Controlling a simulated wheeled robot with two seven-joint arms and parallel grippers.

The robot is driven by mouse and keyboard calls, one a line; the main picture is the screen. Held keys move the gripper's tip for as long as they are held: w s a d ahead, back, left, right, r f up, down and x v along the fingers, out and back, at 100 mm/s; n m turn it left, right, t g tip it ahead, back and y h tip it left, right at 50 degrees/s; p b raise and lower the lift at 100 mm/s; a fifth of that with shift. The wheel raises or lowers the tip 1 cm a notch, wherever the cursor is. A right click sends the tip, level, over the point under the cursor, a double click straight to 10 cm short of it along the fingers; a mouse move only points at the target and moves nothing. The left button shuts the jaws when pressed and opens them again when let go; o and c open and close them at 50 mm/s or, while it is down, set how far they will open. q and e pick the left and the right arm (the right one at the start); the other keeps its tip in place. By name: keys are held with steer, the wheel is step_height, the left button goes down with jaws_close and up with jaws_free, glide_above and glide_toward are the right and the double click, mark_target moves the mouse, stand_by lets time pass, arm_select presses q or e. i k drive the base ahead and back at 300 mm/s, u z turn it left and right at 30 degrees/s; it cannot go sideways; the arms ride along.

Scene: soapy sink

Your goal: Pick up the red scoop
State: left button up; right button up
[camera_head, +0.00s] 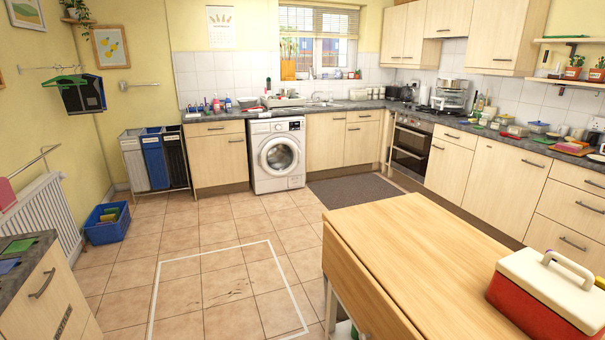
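I cannot make out a red scoop in this view. Small items, some of them red, stand on the back counter (292,107) left of the sink (325,104), but they are too small to tell apart. More small items crowd the right counter (510,146). Neither of my grippers is in view.
A wooden table (420,255) with a red and white cooler box (545,297) fills the near right. A white square outline (158,291) marks the tiled floor. A washing machine (277,154), laundry bins (156,160) and blue crate (107,223) stand beyond.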

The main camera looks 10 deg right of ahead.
mark_target(505, 134)
steer(key=u, duration=0.2)
steer(key=i, duration=3.85)
steer(key=z, duration=0.7)
steer(key=i, duration=1.2)
steer(key=z, duration=1.6)
steer(key=i, duration=1.5)
steer(key=z, duration=0.5)
steer(key=i, duration=1.3)
steer(key=z, duration=0.05)
